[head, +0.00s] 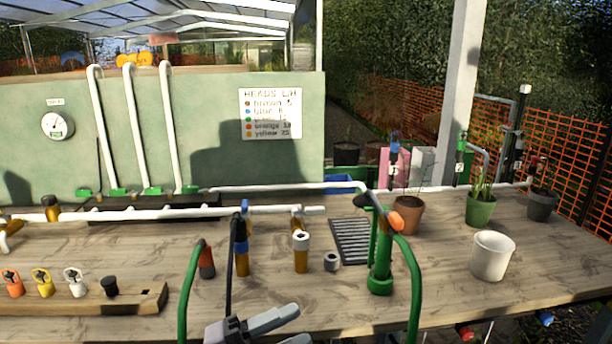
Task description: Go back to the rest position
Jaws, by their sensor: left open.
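My left gripper (290,326) is at the bottom edge of the head view, in front of the workbench (230,325). Its grey fingers are apart with nothing seen between them. Its lower part is cut off by the picture edge. A thin black rod or line rises just behind it towards a blue-and-amber tube (242,262); I cannot tell whether it touches the gripper. My right gripper is not in view.
An amber tube (301,258) and a grey ring (331,262) stand behind. A wooden rack (140,301) holds coloured heads at left. A white pot (491,256) stands at right.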

